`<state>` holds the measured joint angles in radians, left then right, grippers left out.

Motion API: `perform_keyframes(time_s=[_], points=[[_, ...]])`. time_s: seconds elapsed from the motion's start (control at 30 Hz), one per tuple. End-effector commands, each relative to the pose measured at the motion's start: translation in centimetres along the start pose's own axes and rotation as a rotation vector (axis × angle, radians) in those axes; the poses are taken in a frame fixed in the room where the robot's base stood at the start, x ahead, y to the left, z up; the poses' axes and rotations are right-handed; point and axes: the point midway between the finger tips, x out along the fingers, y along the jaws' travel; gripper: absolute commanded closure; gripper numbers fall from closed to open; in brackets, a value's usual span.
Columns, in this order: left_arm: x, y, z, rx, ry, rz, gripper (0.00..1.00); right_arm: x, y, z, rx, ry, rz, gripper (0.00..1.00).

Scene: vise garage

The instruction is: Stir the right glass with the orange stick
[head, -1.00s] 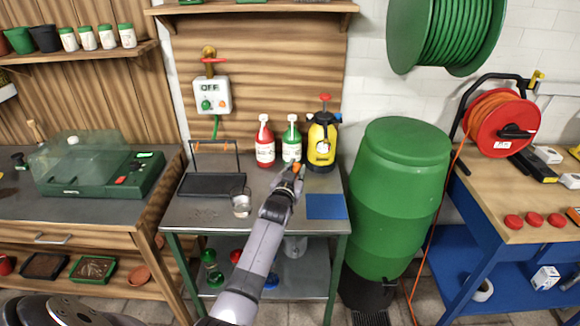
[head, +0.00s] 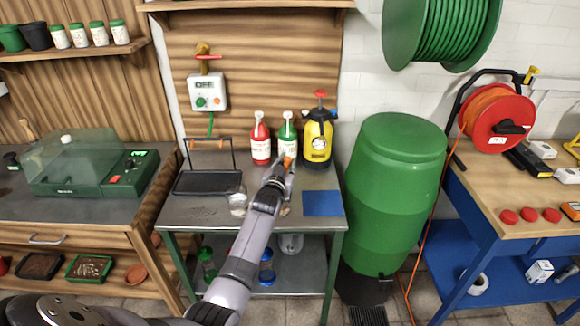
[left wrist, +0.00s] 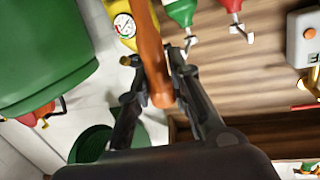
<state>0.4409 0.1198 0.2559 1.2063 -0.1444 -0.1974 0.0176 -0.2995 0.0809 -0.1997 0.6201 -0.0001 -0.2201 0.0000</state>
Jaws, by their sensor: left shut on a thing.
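My left gripper (head: 284,168) is over the middle table, in front of the bottles. It is shut on the orange stick (head: 288,161). In the left wrist view the orange stick (left wrist: 151,55) runs between the fingers of the left gripper (left wrist: 155,70). A clear glass (head: 238,202) stands on the table, left of my arm. My forearm covers the tabletop right of that glass, where only a small pale edge shows; I cannot tell whether it is the right glass. My right gripper is not in view.
A red bottle (head: 261,140), a green bottle (head: 287,138) and a yellow sprayer (head: 318,138) stand at the table's back. A dark tray (head: 207,183) lies left, a blue mat (head: 322,204) right. A green barrel (head: 392,200) stands beside the table.

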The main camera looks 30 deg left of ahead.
Motion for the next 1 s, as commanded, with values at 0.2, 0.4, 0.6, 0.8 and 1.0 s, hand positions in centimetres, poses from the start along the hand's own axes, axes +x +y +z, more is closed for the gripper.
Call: perform_keyframes(time_s=[0.2, 0.4, 0.6, 0.8, 1.0], points=[[-1.0, 0.5, -0.1, -0.001, -0.001, 0.003, 1.00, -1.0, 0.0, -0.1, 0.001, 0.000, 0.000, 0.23], [-1.0, 0.5, 0.1, -0.001, -0.001, 0.003, 1.00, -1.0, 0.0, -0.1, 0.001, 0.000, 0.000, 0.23], [-1.0, 0.5, -0.2, -0.001, -0.001, 0.003, 1.00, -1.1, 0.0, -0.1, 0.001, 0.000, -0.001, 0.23], [-1.0, 0.5, -1.7, -0.002, 0.000, 0.003, 1.00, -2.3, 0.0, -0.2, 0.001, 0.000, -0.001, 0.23], [-0.9, 0.5, -3.3, -0.002, 0.000, 0.003, 1.00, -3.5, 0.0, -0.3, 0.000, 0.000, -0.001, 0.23]])
